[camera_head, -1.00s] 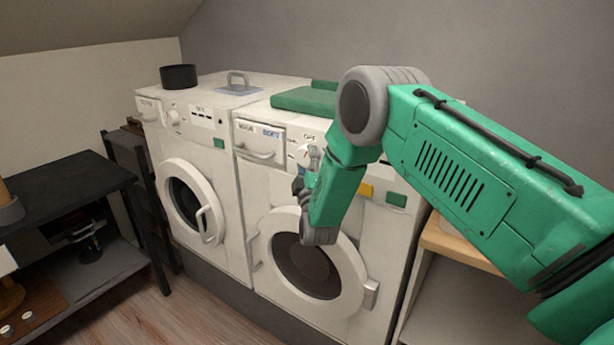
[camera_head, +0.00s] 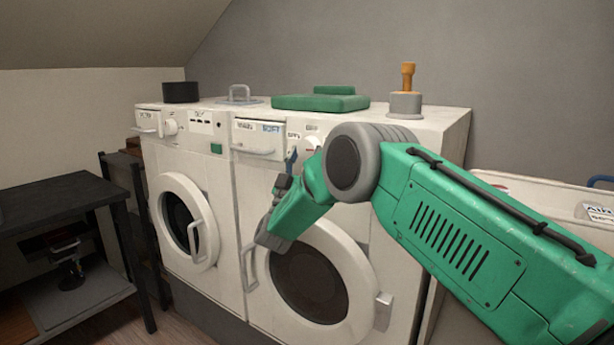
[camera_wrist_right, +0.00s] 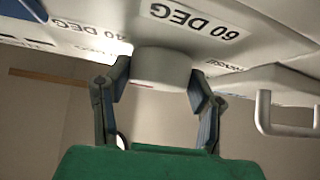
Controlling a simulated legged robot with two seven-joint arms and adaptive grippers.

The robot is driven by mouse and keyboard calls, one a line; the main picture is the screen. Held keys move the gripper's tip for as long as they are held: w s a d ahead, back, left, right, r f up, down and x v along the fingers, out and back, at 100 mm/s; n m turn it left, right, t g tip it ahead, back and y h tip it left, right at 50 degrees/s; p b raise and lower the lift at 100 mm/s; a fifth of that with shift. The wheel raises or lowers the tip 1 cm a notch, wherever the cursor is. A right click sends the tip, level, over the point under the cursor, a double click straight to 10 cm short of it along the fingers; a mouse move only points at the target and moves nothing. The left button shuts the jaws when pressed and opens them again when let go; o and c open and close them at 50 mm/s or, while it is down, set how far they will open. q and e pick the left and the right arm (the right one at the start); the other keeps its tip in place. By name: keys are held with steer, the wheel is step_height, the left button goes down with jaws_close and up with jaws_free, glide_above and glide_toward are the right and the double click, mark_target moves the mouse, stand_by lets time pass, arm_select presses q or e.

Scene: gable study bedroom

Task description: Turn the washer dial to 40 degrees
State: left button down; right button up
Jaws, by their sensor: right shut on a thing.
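The right-hand washer (camera_head: 375,250) is white with a round door. Its white dial (camera_head: 312,143) shows partly at the top of its front panel, below a label that seems to read OFF. In the right wrist view, the dial (camera_wrist_right: 160,68) sits between the two fingers of my right gripper (camera_wrist_right: 160,85), which is shut on it. The picture there is upside down, with 60 DEG and 40 DEG printed beside the dial. In the head view, my right gripper (camera_head: 287,168) is mostly hidden by its own wrist. The dial's pointer is not clear. My left gripper is out of view.
A second washer (camera_head: 175,150) stands at the left, with a black pot (camera_head: 181,92) on top. A dark shelf table (camera_head: 60,195) is at far left.

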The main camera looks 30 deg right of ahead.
steer(key=m+g+h+b, duration=0.1)
steer(key=m+g+b, duration=0.1)
steer(key=m+g, duration=0.1)
steer(key=m+g+h+b, duration=0.1)
steer(key=m+g+b, duration=0.1)
steer(key=m+g, duration=0.1)
steer(key=f+m+g+b, duration=0.1)
steer(key=m+g+b, duration=0.1)
steer(key=m+g, duration=0.1)
steer(key=shift+w+a+m+g+h, duration=0.25)
steer(key=shift+m+g+h, duration=0.15)
steer(key=shift+m, duration=0.4)
steer(key=shift+w+r+m+g+y+b, duration=0.1)
steer(key=shift+r+m+g+y+b, duration=0.1)
steer(key=shift+m+g+b, duration=0.85)
steer(key=shift+r+m+g+y+b, duration=0.15)
steer(key=shift+m+g+b, duration=0.4)
steer(key=shift+m+g, duration=0.85)
steer(key=shift+m, duration=0.35)
steer(key=o, duration=1.2)
steer(key=shift+w, duration=0.1)
steer(key=shift+c, duration=0.2)
steer(key=shift+r, duration=0.15)
steer(key=shift+r, duration=0.1)
